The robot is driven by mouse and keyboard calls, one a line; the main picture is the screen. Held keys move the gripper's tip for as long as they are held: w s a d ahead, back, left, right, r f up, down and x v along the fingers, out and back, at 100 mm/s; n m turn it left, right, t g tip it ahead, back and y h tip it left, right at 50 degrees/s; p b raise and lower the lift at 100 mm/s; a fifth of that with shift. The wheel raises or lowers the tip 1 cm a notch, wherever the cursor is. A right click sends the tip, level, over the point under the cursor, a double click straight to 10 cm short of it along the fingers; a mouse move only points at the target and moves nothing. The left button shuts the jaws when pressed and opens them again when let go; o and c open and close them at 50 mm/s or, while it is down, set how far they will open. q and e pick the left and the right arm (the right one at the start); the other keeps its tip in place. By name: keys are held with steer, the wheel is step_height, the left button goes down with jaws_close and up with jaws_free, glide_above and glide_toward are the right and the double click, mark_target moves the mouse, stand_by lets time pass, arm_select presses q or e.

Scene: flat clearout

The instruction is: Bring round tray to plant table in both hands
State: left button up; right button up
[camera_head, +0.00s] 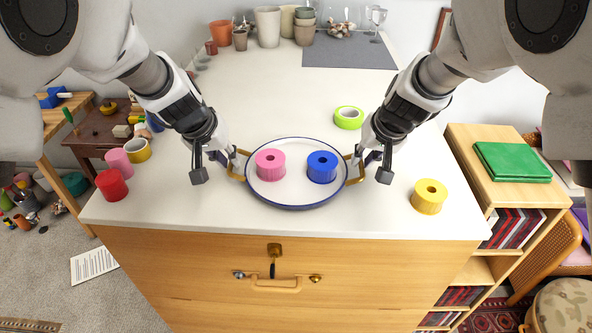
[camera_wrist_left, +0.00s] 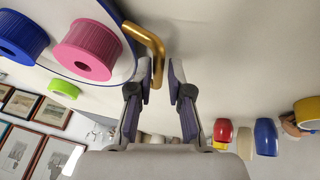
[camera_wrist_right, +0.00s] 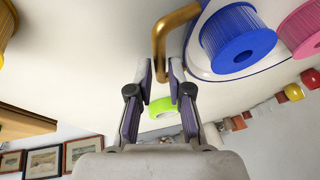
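The round tray (camera_head: 296,200), white with a blue rim, lies on the white top of a wooden cabinet. A pink ribbed roll (camera_head: 270,164) and a blue ribbed roll (camera_head: 322,166) stand on it. My left gripper (camera_head: 236,160) is at the tray's left brass handle (camera_wrist_left: 154,50). My right gripper (camera_head: 360,160) is at the right brass handle (camera_wrist_right: 166,38). Its fingers (camera_wrist_right: 162,80) are apart with the handle's end between them. I cannot tell which furniture is the plant table.
A yellow roll (camera_head: 429,196) stands right of the tray and a green roll (camera_head: 349,117) behind it. Red (camera_head: 112,185), pink (camera_head: 118,162) and yellow (camera_head: 137,150) rolls stand at the left edge. Pots (camera_head: 268,27) and a grey mat (camera_head: 335,54) are at the back.

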arm_select(q)
steer(key=shift+x, duration=0.8)
arm_select(e)
steer(key=shift+w+a+f, duration=0.15)
steer(key=shift+w+f, duration=0.1)
steer(key=shift+f, duration=0.4)
arm_select(q)
steer(key=shift+d+f, duration=0.15)
steer(key=shift+f, duration=0.05)
arm_select(e)
steer(key=shift+f, duration=0.25)
arm_select(q)
steer(key=shift+s, duration=0.2)
arm_select(e)
steer(key=shift+s, duration=0.2)
arm_select(q)
steer(key=shift+f, duration=0.1)
arm_select(e)
steer(key=shift+w+f, duration=0.1)
arm_select(q)
steer(key=shift+w, duration=0.15)
jaws_close()
arm_select(e)
steer(key=shift+w, duration=0.1)
jaws_close()
